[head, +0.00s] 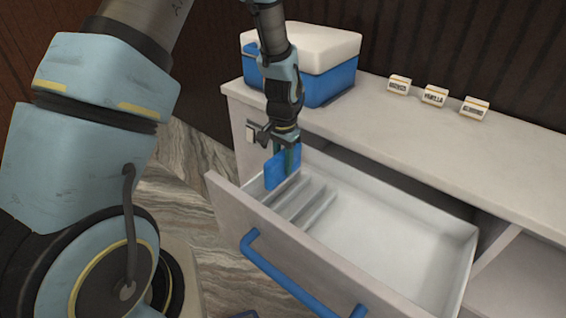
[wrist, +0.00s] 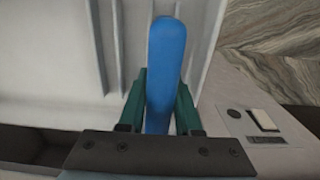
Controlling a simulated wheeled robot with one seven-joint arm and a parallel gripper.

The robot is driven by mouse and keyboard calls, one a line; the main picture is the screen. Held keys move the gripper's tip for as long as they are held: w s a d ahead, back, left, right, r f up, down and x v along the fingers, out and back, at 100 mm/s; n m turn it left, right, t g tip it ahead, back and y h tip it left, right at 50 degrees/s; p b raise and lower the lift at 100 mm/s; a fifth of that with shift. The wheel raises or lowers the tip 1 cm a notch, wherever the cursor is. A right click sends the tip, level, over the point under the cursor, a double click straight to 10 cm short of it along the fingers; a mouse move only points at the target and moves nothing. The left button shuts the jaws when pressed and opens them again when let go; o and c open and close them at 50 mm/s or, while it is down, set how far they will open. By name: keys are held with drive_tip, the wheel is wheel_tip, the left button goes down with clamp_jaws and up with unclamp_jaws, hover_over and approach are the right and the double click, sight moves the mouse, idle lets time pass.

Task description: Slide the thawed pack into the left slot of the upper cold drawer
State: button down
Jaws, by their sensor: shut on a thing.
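A blue pack (head: 279,170) is upright in my gripper, at the left end of the open upper drawer (head: 400,235). My gripper (head: 288,155) is shut on it, with green fingers on either side. In the wrist view the pack (wrist: 166,70) stands edge-on between the fingers (wrist: 160,110). Pale slot dividers (head: 310,204) stand on the drawer floor beside the pack. The pack's lower end is close to the leftmost slot; I cannot tell how deep it sits or whether it touches the floor.
A blue cool box with a white lid (head: 318,75) stands on the counter behind my gripper. Several small label blocks (head: 435,96) stand on the counter to the right. The drawer has a blue handle (head: 290,275) in front. The drawer's right part is empty.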

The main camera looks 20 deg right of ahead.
sight(283, 152)
drive_tip(key=shift+f+b, duration=2.55)
drive_tip(key=shift+f, duration=1.65)
drive_tip(key=shift+s+a+f, duration=0.1)
drive_tip(key=shift+s+a, duration=0.05)
drive_tip(key=c, duration=0.8)
unclamp_jaws()
drive_tip(key=shift+o, duration=1.4)
drive_tip(key=shift+r, duration=0.4)
drive_tip(key=r, duration=1)
drive_tip(key=shift+d+r+b, duration=0.2)
drive_tip(key=shift+r+b, duration=0.1)
drive_tip(key=shift+r, duration=0.1)
